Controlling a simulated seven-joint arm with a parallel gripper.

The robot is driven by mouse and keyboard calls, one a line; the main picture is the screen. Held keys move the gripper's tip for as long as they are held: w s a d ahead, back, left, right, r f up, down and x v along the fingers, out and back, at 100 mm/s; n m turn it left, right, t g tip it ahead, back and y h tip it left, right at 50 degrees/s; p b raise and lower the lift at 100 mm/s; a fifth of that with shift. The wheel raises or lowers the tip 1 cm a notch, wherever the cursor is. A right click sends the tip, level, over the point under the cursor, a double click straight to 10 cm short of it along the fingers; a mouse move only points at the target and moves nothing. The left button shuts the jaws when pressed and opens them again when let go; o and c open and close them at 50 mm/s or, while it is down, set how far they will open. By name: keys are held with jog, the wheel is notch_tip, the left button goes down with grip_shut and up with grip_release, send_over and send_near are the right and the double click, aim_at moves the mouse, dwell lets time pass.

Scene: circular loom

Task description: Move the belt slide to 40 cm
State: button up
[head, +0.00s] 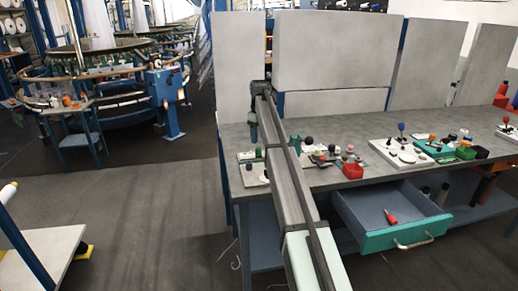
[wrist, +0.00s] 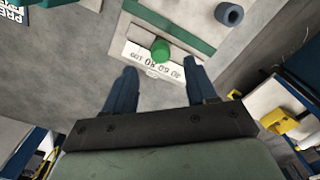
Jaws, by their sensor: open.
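The belt slide shows in the wrist view as a round green knob (wrist: 161,50) on a white scale plate (wrist: 133,49) with printed numbers, which appear upside down. A dark green bar (wrist: 190,38) runs behind the knob. The knob's exact reading is too small to tell. My gripper (wrist: 161,66) is open, with one finger on each side of the picture below the knob. The knob appears between and slightly beyond the fingertips, and no contact shows. In the head view my arm crosses the workbench (head: 350,183), and I cannot make out the slide clearly.
An open teal-fronted drawer (head: 405,240) juts out under the bench. Several small fixtures and a red block (head: 352,170) stand on the bench, right of my arm. Grey panels (head: 340,50) rise behind. A blue-grey round piece (wrist: 229,14) lies beyond the slide.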

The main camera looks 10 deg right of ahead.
aim_at(259, 149)
jog(key=shift+f, duration=3.15)
grip_shut()
